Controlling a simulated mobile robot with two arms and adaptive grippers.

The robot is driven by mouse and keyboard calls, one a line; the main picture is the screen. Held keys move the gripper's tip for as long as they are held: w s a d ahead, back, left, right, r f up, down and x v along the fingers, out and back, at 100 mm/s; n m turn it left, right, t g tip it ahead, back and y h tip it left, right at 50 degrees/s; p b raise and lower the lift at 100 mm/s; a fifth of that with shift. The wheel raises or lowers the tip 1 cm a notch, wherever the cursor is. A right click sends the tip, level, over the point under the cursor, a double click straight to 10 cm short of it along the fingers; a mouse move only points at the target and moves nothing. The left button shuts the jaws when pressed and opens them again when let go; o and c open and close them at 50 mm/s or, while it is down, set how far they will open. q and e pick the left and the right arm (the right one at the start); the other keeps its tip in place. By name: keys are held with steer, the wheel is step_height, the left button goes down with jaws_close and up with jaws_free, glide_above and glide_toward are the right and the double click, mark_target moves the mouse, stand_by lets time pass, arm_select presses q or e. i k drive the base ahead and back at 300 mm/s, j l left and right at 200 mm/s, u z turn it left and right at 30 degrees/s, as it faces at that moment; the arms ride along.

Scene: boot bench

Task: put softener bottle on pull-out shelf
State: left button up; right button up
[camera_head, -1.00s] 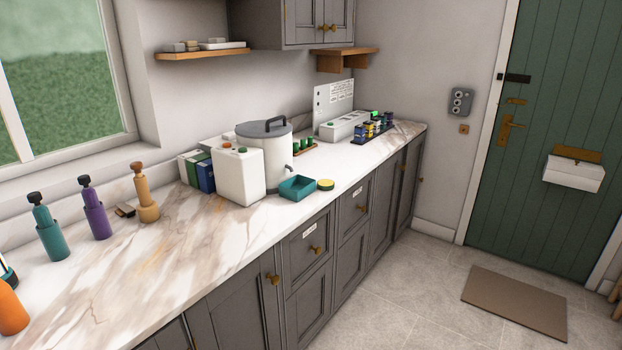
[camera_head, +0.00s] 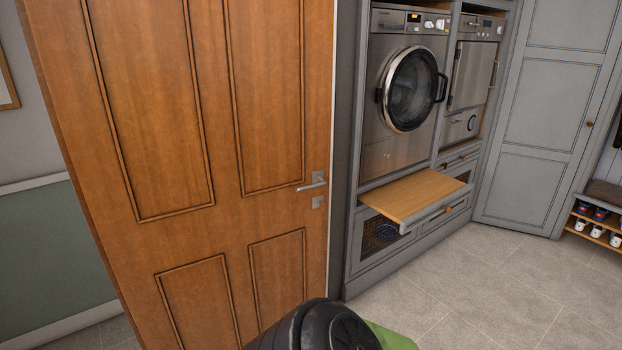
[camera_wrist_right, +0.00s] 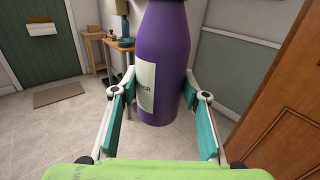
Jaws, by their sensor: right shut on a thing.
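The softener bottle (camera_wrist_right: 168,60) is purple with a pale label and fills the middle of the right wrist view. My right gripper (camera_wrist_right: 163,110) is shut on it, with a teal-padded finger on each side. The bottle hangs upright above the tiled floor; its top is cut off by the frame. The wooden pull-out shelf (camera_head: 413,194) extends from below the washing machine in the head view, and its top is bare. The bottle and my right fingers do not show in the head view. My left gripper is in neither current view.
An orange-brown wooden door (camera_head: 190,150) stands at the left of the head view, close to the shelf's left side. The washing machine (camera_head: 405,90) is above the shelf. Drawers (camera_head: 440,218) sit below. The tiled floor (camera_head: 480,285) in front of the shelf is clear.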

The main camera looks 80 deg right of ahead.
mark_target(409, 189)
steer(key=l+z, duration=0.75)
steer(key=z, duration=0.2)
steer(key=i+l+z, duration=0.1)
steer(key=l+z, duration=0.35)
steer(key=i+l+z, duration=0.15)
steer(key=z, duration=0.35)
steer(key=i+l+z, duration=0.5)
steer(key=i+l, duration=1.1)
